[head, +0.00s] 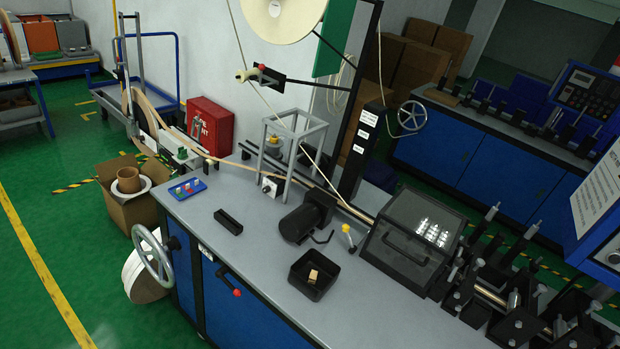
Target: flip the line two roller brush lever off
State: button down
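My gripper is not in view. No lever in view carries a readable line two or roller brush label, so I cannot tell which one the task names. A black lever with a red knob (237,292) sticks out from the blue front of the near bench. A small upright part with a yellow end (346,229) stands on the bench top beside a black motor-like unit (304,222). Another red knob (262,68) sits on a black arm above the bench, below the large pale reel (282,14).
The near grey bench top (225,202) holds a black bin (314,273), a black hooded box (413,240) and several roller stands at right. A spoked handwheel (153,257) juts from its left end. A cardboard box (128,195) stands beside it. Green floor is open at lower left.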

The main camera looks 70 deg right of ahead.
aim_at(353, 249)
jog(key=z, duration=0.45)
jog(key=i, duration=1.25)
jog(key=z, duration=0.7)
